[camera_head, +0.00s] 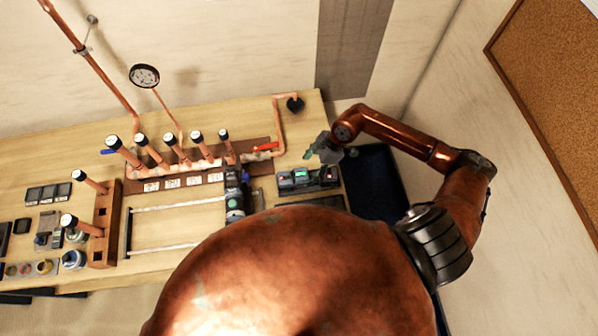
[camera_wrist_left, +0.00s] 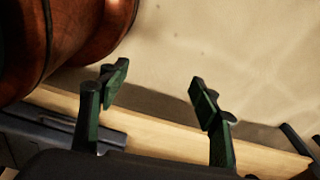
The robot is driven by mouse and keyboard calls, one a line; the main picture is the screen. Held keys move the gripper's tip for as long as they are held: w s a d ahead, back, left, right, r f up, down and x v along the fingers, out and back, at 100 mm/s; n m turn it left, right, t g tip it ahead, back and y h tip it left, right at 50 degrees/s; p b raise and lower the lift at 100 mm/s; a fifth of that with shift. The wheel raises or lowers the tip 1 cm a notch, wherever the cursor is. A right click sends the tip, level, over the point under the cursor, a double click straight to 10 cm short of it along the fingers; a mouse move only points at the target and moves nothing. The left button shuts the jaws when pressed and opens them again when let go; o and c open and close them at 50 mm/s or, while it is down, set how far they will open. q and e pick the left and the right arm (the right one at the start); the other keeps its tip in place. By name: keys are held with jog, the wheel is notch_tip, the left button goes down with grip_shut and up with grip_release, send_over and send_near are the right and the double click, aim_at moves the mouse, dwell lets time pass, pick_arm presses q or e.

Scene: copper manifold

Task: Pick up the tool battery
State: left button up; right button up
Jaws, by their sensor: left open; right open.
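A copper pipe manifold (camera_head: 175,165) with several upright black-capped pipes stands along the bench's back. A dark power tool (camera_head: 235,195) lies left of the box. A wooden block (camera_head: 105,222) holds pipes at left. A dark blue surface (camera_head: 372,185) is beside the bench's right end.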

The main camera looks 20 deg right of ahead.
aim_at(302, 174)
jog(key=shift+w+a+f+p, duration=0.2)
jog(key=shift+a+f+p, duration=0.3)
jog(key=shift+a+f, duration=0.6)
jog(key=shift+w+p+x, duration=0.25)
jog(key=shift+p+x, duration=0.05)
jog(key=shift+x, duration=0.9)
jog(key=shift+a+f, duration=0.15)
jog(key=shift+f, duration=0.35)
jog(key=c, duration=0.7)
pick_arm(q)
jog(key=shift+s+r, duration=0.85)
jog(key=shift+s, duration=0.2)
pick_arm(e)
jog(key=c, duration=0.5)
